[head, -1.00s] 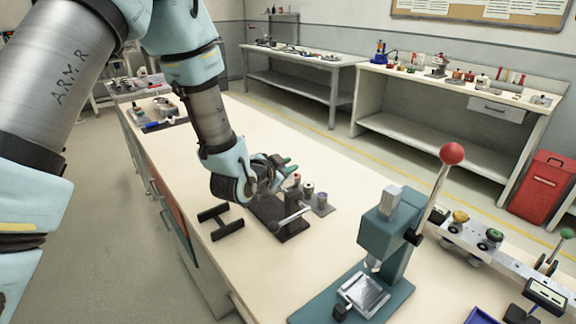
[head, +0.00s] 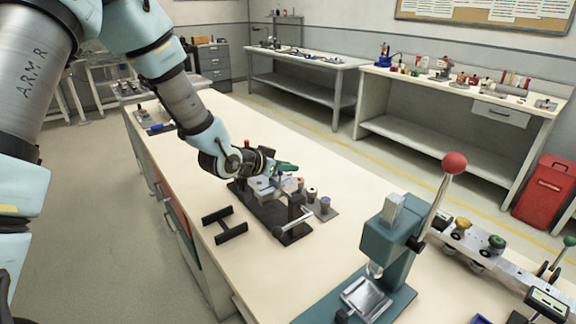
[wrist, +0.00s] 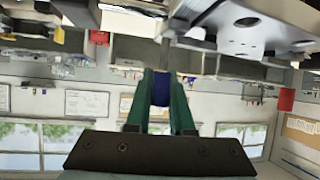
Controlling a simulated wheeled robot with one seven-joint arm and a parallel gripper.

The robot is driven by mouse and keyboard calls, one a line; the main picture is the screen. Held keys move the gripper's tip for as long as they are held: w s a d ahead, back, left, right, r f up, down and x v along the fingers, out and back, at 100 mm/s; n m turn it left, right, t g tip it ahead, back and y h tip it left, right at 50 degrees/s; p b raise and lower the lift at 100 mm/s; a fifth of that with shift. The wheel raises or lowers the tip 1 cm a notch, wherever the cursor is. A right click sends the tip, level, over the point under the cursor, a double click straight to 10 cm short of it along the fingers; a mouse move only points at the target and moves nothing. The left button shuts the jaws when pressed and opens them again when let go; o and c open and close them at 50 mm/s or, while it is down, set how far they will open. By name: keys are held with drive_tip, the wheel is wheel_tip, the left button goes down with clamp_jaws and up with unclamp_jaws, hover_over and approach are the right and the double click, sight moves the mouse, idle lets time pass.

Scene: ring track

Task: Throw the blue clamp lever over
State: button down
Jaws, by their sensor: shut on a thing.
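My gripper (head: 288,167) has green fingers and is low over the dark clamp fixture (head: 268,211) on the long bench. In the wrist view the green fingers (wrist: 160,100) are shut on a blue piece, the blue clamp lever's grip (wrist: 160,90). In the head view the blue lever is hidden by my gripper. The fixture's metal parts stand just below and beside the fingers. A grey metal plate with holes (wrist: 245,32) fills the upper right of the wrist view.
A black H-shaped stand (head: 224,226) lies left of the fixture. Small capped cylinders (head: 325,205) stand to its right. A teal press (head: 388,245) with a red-knobbed lever (head: 454,163) stands nearer.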

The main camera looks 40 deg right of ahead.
drive_tip(key=c, duration=0.8)
unclamp_jaws()
drive_tip(key=shift+a, duration=0.1)
drive_tip(key=b+v, duration=0.2)
drive_tip(key=v, duration=0.8)
drive_tip(key=shift+a+r+b, duration=0.2)
drive_tip(key=shift+a+b, duration=0.1)
drive_tip(key=shift+b, duration=0.05)
